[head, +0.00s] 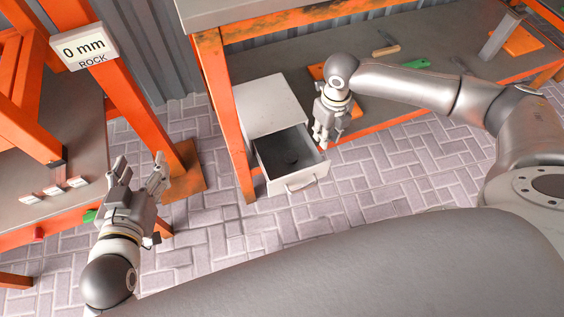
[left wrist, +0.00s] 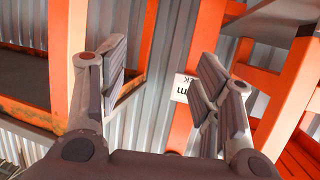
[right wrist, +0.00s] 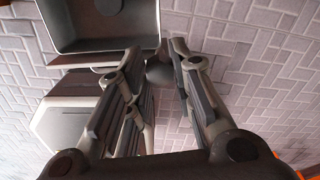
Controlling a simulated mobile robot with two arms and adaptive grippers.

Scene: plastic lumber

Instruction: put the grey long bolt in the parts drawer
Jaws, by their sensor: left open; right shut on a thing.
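The parts drawer (head: 307,177) stands pulled open from a pale cabinet (head: 268,105) under the bench. A dark round thing (head: 290,160) lies inside it. My right gripper (head: 322,142) is just beyond the drawer's right rim, pointing down. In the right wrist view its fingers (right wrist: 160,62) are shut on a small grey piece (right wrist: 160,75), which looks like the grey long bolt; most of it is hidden. The open drawer (right wrist: 100,44) is at the upper left there. My left gripper (head: 145,175) is open and empty, away to the left.
An orange bench leg (head: 228,120) stands left of the cabinet. The lower shelf (head: 450,60) holds a wooden-handled tool (head: 385,50) and a green-handled tool (head: 415,63). A sign (head: 85,50) hangs on an orange post at left. The paved floor (head: 390,175) before the drawer is clear.

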